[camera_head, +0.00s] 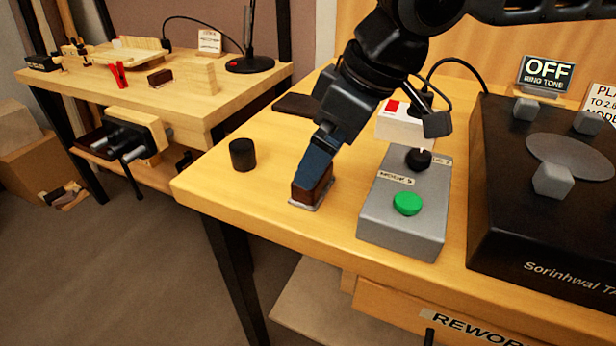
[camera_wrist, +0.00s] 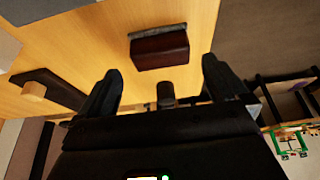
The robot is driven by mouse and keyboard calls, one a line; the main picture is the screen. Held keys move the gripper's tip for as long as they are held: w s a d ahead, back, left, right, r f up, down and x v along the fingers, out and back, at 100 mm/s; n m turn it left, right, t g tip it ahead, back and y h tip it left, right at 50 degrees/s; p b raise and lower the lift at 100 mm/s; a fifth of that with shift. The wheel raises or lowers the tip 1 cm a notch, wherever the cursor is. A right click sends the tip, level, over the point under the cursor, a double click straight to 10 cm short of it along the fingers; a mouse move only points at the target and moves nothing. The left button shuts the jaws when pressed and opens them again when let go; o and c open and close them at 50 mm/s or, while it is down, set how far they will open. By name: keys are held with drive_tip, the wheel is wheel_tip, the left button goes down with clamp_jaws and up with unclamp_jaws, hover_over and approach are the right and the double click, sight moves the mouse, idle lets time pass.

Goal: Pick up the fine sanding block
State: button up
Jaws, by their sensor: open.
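A dark red-brown sanding block (camera_head: 312,192) with a grey sheet under it sits near the front edge of the near bench. It also shows in the wrist view (camera_wrist: 160,50), with its grey layer along the far side. No grade marking is readable on it. My gripper (camera_head: 316,170) points down at the block, and its finger hides part of the block's top in the head view. In the wrist view my gripper (camera_wrist: 162,68) is open and empty. The block lies between the lines of the two fingers, mostly beyond their tips, with space on both sides.
A grey control box (camera_head: 377,215) with a green button stands close right of the block. A black cylinder (camera_head: 243,154) stands to its left. A dark flat piece (camera_head: 294,104) lies behind. A black machine (camera_head: 540,240) fills the right. Another brown block (camera_head: 160,77) is on the far bench.

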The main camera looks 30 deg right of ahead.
drive_tip(key=b+x, duration=0.1)
drive_tip(key=x, duration=0.4)
drive_tip(key=shift+a+f, duration=0.1)
drive_tip(key=shift+f, duration=0.1)
drive_tip(key=c, duration=0.9)
